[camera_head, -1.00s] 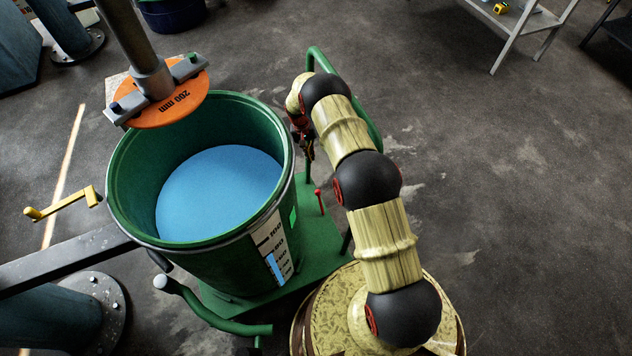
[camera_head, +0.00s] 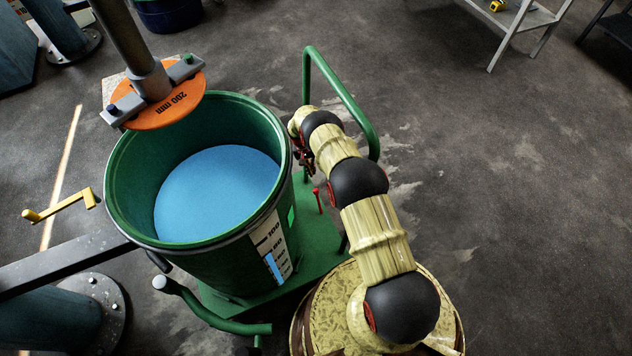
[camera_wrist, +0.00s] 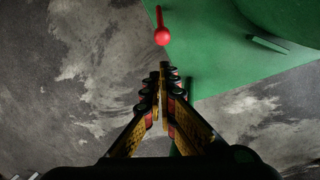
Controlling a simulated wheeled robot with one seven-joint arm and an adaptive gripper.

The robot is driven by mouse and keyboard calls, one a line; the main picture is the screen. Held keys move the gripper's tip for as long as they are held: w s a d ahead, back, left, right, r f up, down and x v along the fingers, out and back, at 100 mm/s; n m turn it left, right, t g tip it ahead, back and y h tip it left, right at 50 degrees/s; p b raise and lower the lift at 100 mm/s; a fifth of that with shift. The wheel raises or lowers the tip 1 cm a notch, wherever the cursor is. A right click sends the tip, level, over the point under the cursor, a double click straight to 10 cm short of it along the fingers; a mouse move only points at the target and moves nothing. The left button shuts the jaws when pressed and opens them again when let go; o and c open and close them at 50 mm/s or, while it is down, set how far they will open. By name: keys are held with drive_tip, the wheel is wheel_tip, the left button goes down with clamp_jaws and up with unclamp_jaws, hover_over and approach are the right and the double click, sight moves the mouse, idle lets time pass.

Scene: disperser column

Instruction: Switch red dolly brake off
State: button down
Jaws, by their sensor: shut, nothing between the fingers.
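The red dolly brake (camera_head: 318,200) is a small lever with a round knob, standing on the green dolly (camera_head: 312,240) just right of the drum. It also shows at the top of the wrist view (camera_wrist: 162,34), over the edge of the green plate. My gripper (camera_head: 305,168) is partly hidden by my own arm in the head view, between the drum and the green handle. In the wrist view my gripper (camera_wrist: 164,72) has its fingertips together, with nothing between them. The fingertips appear below the red knob in that picture, apart from it.
A green drum (camera_head: 122,185) with blue contents stands on the dolly. The green dolly handle (camera_head: 345,95) rises behind my arm. An orange disc (camera_head: 165,112) hangs over the drum's far rim. A yellow crank (camera_head: 60,206) is at left.

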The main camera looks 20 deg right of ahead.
drive_tip(key=b+x, duration=0.3)
drive_tip(key=x, duration=0.7)
drive_tip(key=shift+b, duration=0.4)
drive_tip(key=shift+r, duration=0.1)
